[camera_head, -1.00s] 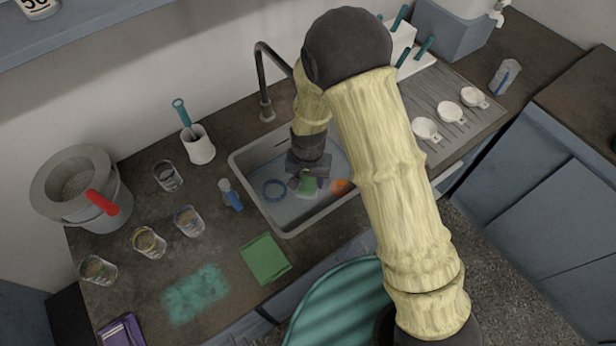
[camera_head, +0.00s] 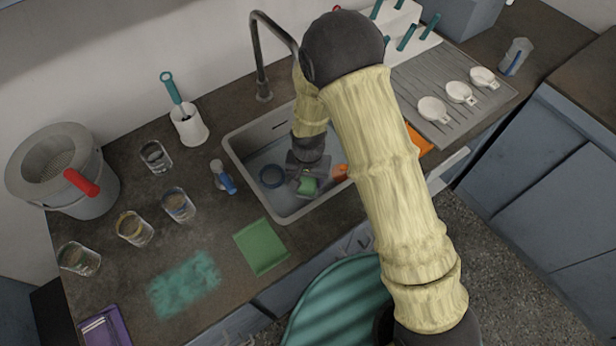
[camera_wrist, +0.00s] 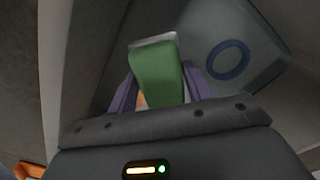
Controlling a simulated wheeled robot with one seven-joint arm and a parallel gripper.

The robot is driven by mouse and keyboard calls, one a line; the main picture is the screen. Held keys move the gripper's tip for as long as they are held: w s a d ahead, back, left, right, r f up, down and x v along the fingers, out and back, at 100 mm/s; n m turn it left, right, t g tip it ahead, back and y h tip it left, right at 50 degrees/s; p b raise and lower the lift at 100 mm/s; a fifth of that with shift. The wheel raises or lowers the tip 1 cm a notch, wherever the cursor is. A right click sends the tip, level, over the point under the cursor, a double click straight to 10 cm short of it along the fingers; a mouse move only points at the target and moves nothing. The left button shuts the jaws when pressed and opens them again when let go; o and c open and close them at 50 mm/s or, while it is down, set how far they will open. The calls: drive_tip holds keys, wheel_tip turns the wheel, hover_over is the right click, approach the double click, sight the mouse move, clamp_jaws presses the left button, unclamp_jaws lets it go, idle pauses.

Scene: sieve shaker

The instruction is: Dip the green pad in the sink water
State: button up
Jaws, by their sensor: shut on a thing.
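My gripper (camera_head: 306,178) is down inside the sink basin (camera_head: 295,212). It is shut on the green pad (camera_head: 307,187), which shows between the two purple fingers in the wrist view (camera_wrist: 156,72). The pad has a pale far edge. The sink holds bluish water (camera_wrist: 262,62); I cannot tell whether the pad touches it. A blue ring (camera_wrist: 229,60) lies in the basin beside the pad, and it also shows in the head view (camera_head: 272,176).
An orange thing (camera_head: 340,171) is in the basin right of my gripper. A dark faucet (camera_head: 262,60) stands behind the sink.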

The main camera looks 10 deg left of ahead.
drive_tip(key=shift+w+f+b, duration=0.1)
drive_tip(key=shift+f+b, duration=2.05)
drive_tip(key=shift+f, duration=1.65)
wheel_tip(320, 180, up, 20)
drive_tip(key=p, duration=1.5)
drive_tip(key=shift+p, duration=0.35)
